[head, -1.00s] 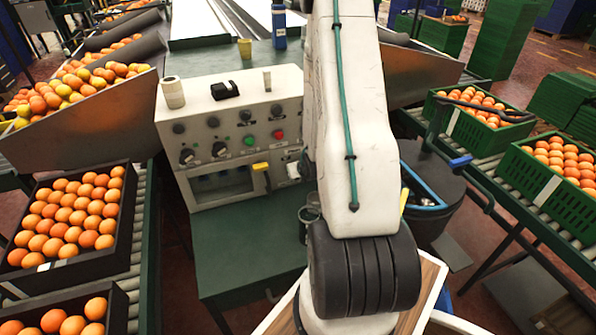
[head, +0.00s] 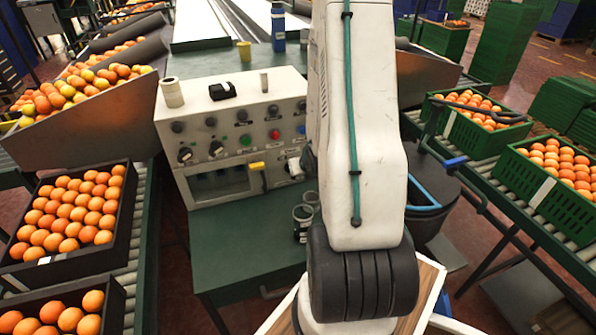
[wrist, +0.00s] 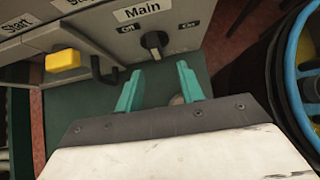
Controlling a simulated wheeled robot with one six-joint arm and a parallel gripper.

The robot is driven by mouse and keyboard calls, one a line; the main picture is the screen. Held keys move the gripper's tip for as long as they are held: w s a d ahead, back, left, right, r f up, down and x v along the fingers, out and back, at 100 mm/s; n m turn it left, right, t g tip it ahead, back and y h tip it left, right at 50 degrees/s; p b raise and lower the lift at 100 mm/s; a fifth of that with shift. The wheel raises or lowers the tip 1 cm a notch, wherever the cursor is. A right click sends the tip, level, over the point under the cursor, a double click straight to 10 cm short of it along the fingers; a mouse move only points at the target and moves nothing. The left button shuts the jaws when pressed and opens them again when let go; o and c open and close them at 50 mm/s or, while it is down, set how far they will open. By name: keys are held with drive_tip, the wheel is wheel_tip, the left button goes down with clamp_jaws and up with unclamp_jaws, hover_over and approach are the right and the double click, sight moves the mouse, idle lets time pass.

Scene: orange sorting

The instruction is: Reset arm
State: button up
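My arm stands upright in the middle of the head view, in front of the control panel. My gripper (wrist: 160,88) shows in the wrist view with its two teal fingers spread apart and nothing between them. Beyond the fingertips is the Main knob (wrist: 154,43) on the grey control panel, between the Off and On marks. The fingertips appear apart from the knob. In the head view the gripper is hidden behind my arm.
The control panel (head: 231,103) stands on a green table (head: 237,243). Black crates (head: 128,213) of oranges are on the left conveyor, green crates (head: 522,181) on the right one. A black bin with a blue rim (head: 436,190) stands right of my arm. It also shows in the wrist view (wrist: 262,75).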

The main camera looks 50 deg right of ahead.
drive_tip(key=shift+a+r, duration=0.1)
drive_tip(key=shift+a, duration=0.15)
idle(0.3)
drive_tip(key=shift+w, duration=0.1)
